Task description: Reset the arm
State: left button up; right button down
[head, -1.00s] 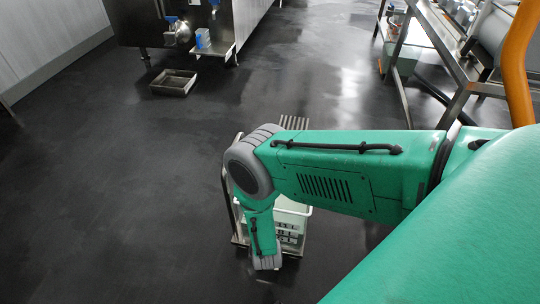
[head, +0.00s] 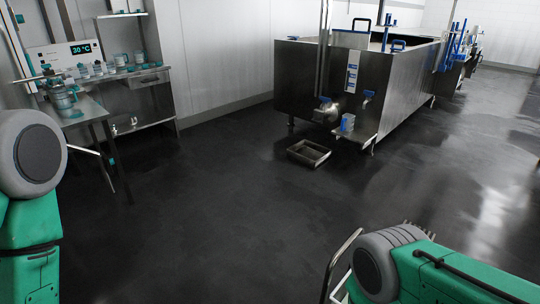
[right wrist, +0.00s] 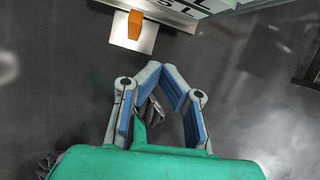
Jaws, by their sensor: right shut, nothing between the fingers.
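My right arm (head: 430,270) is bent at the lower right of the head view, and its gripper is out of that picture. In the right wrist view my right gripper (right wrist: 161,68) is shut and empty, its blue-padded fingers meeting at the tips above the dark floor. My left arm (head: 30,200) shows at the left edge of the head view. Its gripper is not in view.
A steel vat (head: 350,90) stands at the back, with a shallow tray (head: 309,153) on the floor before it. A bench (head: 140,80) is at the left. A metal trolley rail (head: 340,262) is beside my right arm. The middle floor is clear.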

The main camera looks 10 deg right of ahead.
jog(key=s+a+r+m+g+y+p, duration=0.35)
jog(key=s+r+m+g, duration=0.35)
jog(key=s+r+m, duration=0.85)
jog(key=d+r+m+t, duration=0.2)
jog(key=r+m, duration=0.3)
jog(key=r, duration=0.1)
jog(key=w+d+r+m+t+p, duration=0.1)
jog(key=d+r+m+t, duration=0.1)
jog(key=r+m, duration=0.4)
jog(key=shift+w+d+r+t+p, duration=0.15)
jog(key=shift+w+r+t+p, duration=0.15)
jog(key=shift+r+t, duration=0.35)
